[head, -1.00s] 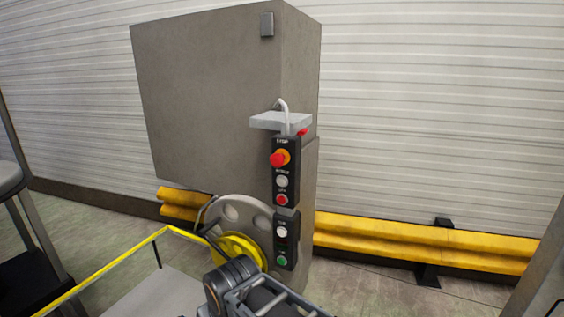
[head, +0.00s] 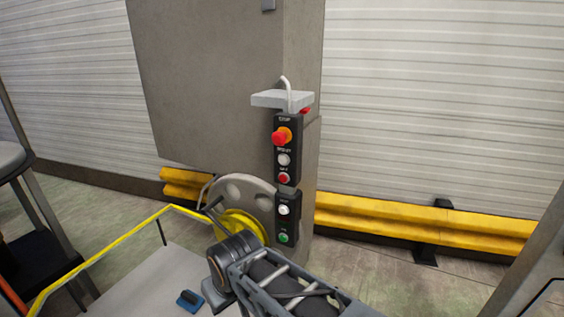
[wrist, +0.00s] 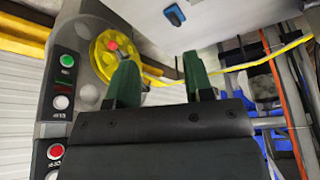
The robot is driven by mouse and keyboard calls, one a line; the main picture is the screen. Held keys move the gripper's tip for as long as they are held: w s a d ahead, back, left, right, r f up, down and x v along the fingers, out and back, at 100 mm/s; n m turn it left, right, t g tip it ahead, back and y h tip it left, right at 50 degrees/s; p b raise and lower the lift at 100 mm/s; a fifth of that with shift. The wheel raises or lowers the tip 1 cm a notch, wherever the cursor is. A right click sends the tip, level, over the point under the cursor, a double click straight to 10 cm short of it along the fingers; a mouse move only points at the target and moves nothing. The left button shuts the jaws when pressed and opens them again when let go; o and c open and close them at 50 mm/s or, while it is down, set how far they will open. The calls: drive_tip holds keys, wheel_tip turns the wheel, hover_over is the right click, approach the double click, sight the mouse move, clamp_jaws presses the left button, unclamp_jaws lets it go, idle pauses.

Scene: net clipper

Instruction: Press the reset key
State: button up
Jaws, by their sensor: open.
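A black control panel (head: 286,206) hangs upright on the grey cabinet's edge. From the top it has a red mushroom knob (head: 281,137) under a STOP label, a white key (head: 284,160), a red key (head: 284,178), a lower white key (head: 283,210) and a green key (head: 285,237). The other labels are too blurred to read surely. In the wrist view the panel stands inverted at left, with its green key (wrist: 67,60) and red key (wrist: 56,151). My gripper (wrist: 160,82) is open and empty, its green fingers apart, clear of the panel. Its fingertips are not distinct in the head view.
A pale grey shelf (head: 283,99) juts out above the panel. A wheel with a yellow hub (head: 242,224) is left of it. A yellow rail (head: 120,250) edges the pale platform, where a small blue object (head: 190,299) lies. Yellow barriers (head: 425,220) run along the wall.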

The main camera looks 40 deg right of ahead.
clamp_jaws()
idle(1.3)
